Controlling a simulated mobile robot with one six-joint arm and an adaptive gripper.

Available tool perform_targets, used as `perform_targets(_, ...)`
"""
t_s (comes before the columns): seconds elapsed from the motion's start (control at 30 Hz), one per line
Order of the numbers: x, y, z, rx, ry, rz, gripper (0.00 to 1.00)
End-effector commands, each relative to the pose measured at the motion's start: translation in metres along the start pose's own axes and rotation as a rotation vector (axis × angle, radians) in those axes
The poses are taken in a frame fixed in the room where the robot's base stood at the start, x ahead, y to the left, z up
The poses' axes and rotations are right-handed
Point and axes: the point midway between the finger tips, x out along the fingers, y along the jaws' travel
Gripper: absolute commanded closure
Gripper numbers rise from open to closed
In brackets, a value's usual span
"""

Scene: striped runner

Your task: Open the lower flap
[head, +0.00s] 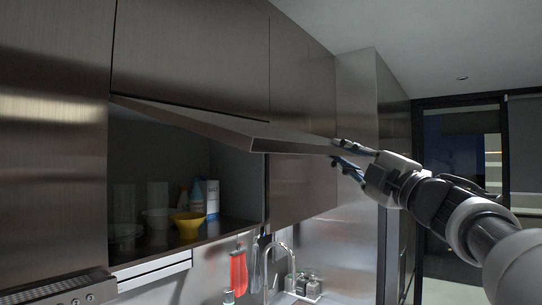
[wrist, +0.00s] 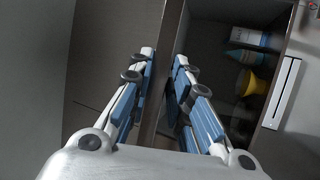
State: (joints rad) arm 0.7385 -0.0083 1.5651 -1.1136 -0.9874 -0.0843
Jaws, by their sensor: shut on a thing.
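The lower flap (head: 215,127) is a dark wood-look panel hinged along its top edge. It stands swung up and out, close to level, with the cabinet (head: 225,160) below it open. My gripper (head: 338,152) is at the flap's free edge on the right in the head view. In the wrist view, the flap's edge (wrist: 160,110) runs between the two blue-padded fingers of my gripper (wrist: 162,85), which are shut on it. The far part of the flap's edge is partly hidden by the fingers.
Inside the cabinet are a yellow bowl (head: 187,224), clear glasses, bottles and a white box (head: 212,198). An upper cabinet door (head: 190,50) is closed above the flap. Free room lies to the right, before the dark doorway.

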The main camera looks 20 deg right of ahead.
Motion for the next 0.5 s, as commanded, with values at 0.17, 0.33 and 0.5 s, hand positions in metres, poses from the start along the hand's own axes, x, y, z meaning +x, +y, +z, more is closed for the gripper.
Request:
perform_targets(0.17, 0.0004, 0.0005, -0.0002, 0.008, 0.0, 0.003, 0.78)
perform_targets(0.33, 0.0003, 0.0002, -0.0001, 0.005, 0.0, 0.001, 0.66)
perform_targets(0.5, 0.0002, 0.0001, 0.0, 0.003, 0.0, 0.001, 0.63)
